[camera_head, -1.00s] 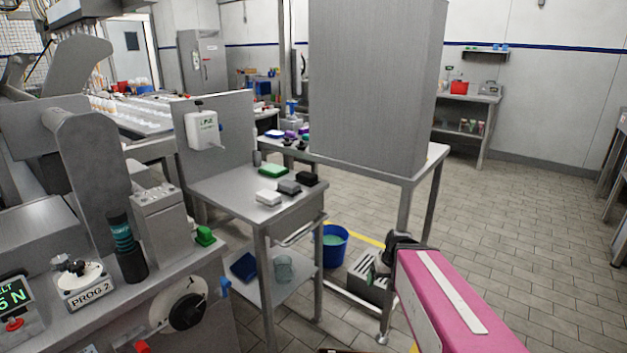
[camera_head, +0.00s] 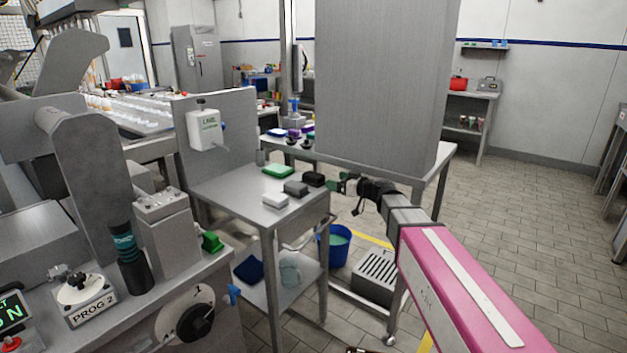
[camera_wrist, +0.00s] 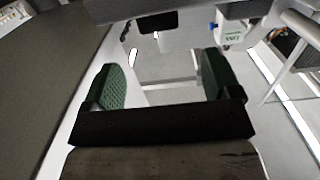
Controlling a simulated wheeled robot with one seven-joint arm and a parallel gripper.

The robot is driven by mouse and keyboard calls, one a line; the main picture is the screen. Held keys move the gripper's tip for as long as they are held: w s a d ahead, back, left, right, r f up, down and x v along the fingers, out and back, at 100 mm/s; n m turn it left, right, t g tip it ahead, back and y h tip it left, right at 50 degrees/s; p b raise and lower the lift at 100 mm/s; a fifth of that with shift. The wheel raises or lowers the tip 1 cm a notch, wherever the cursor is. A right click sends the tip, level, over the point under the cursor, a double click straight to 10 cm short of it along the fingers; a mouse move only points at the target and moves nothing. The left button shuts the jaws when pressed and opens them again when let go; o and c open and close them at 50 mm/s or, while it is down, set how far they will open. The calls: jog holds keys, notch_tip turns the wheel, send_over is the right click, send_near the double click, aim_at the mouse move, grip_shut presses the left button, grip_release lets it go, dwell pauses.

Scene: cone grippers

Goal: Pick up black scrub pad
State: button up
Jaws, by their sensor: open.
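The black scrub pad (camera_head: 314,179) lies on the small steel table (camera_head: 230,185), near its right back corner. A dark grey pad (camera_head: 296,188) and a white pad (camera_head: 275,201) lie in front of it, and a green pad (camera_head: 278,171) lies to its left. My gripper (camera_head: 341,184), with green fingertips, is just right of the black pad, past the table's edge. In the wrist view my gripper (camera_wrist: 162,78) is open with nothing between its fingers. A dark block (camera_wrist: 157,22) shows ahead at the top; it looks like the black pad.
A tall grey cabinet-like box (camera_head: 385,90) stands on the table behind my arm. A soap dispenser (camera_head: 205,129) hangs on the steel panel. A blue bucket (camera_head: 337,250) stands on the floor below. The floor at right is clear.

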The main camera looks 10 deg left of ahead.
aim_at(319, 176)
jog(key=x, duration=1)
jog(key=shift+w+a+f, duration=0.1)
jog(key=shift+a, duration=0.2)
jog(key=shift+c, duration=0.3)
jog(key=c, duration=0.9)
